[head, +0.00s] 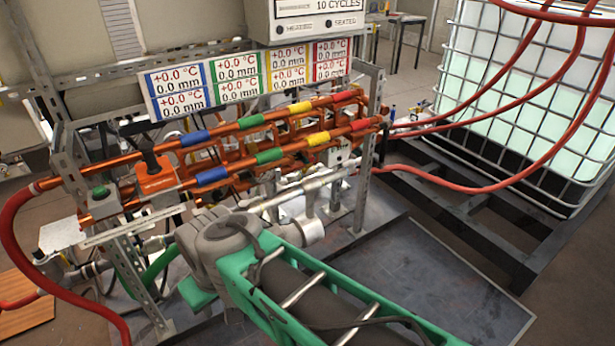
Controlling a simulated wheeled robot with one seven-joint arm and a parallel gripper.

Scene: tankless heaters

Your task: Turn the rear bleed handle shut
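I cannot single out the rear bleed handle for certain. The rig carries two runs of orange-copper pipe, a rear one (225,130) and a front one (290,152), each with blue, green, yellow and red bands. Small fittings (388,112), one with a bit of blue, sit at the right end of the rear run, too small to read. An orange block with a black upright grip (150,160) sits on the pipes at the left. My green and grey arm reaches in from the lower right towards the rig's front. I cannot make out my gripper's fingers.
A panel of temperature readouts (250,77) hangs above the pipes. Red hoses loop out left (12,225) and right (480,188). A caged white tank (525,90) stands at the right on a dark frame. A metal post (365,185) bounds the rig's right end. Bare tray floor (430,265) lies at the lower right.

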